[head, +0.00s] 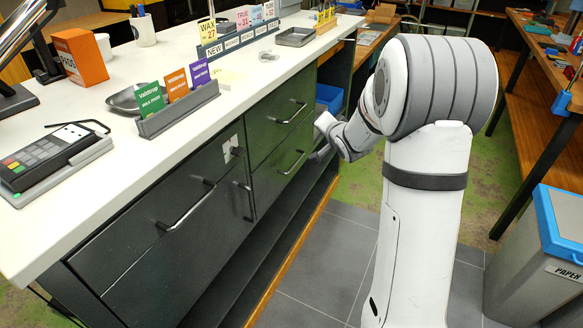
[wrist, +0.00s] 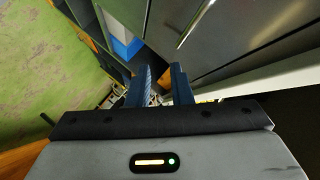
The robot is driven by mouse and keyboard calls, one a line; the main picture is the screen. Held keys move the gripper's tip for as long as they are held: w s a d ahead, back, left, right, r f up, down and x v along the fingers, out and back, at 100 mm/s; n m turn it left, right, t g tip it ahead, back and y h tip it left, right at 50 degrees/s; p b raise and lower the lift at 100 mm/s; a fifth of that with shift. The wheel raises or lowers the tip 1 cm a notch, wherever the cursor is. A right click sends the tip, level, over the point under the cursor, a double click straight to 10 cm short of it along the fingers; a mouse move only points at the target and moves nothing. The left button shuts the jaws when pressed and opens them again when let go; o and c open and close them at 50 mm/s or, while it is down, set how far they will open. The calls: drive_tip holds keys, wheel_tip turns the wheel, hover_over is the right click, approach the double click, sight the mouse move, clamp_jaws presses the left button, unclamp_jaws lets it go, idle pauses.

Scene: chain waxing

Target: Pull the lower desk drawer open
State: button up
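The desk's right column has two dark drawers, both flush with the front. The lower drawer (head: 273,178) has a bar handle (head: 292,163); the upper drawer (head: 268,131) has a similar handle (head: 291,113). My gripper (head: 319,154) is close to the desk front, just right of the lower drawer's handle, partly hidden by my wrist. In the wrist view my gripper (wrist: 161,88) has its two dark fingers apart, with nothing seen held between them. A bright bar handle (wrist: 196,22) on a drawer front lies ahead and right of the fingers, apart from them.
The white desktop (head: 110,120) holds a card terminal (head: 48,155), signs and trays. An open bay with a blue bin (head: 329,97) lies beyond the drawers. An open low shelf runs beneath. A paper bin (head: 535,245) stands at right; tiled floor (head: 325,260) before the desk is clear.

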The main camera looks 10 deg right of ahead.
drive_tip(key=w+f+m+t+y+b, duration=0.1)
drive_tip(key=w+f+y+b, duration=0.15)
drive_tip(key=f, duration=0.45)
drive_tip(key=w+f+m+t+y+b, duration=0.1)
drive_tip(key=w+f+y+b, duration=0.2)
drive_tip(key=f, duration=0.5)
drive_tip(key=m+t+y+b, duration=0.1)
drive_tip(key=m+y+b, duration=0.1)
drive_tip(key=y+b, duration=0.2)
approach(297, 162)
drive_tip(key=x, duration=0.2)
drive_tip(key=shift+h, duration=0.25)
drive_tip(key=x, duration=0.5)
drive_tip(key=b+x, duration=0.1)
drive_tip(key=x, duration=0.2)
drive_tip(key=shift+a+f, duration=0.1)
drive_tip(key=shift+f, duration=0.15)
drive_tip(key=shift+c, duration=0.2)
clamp_jaws()
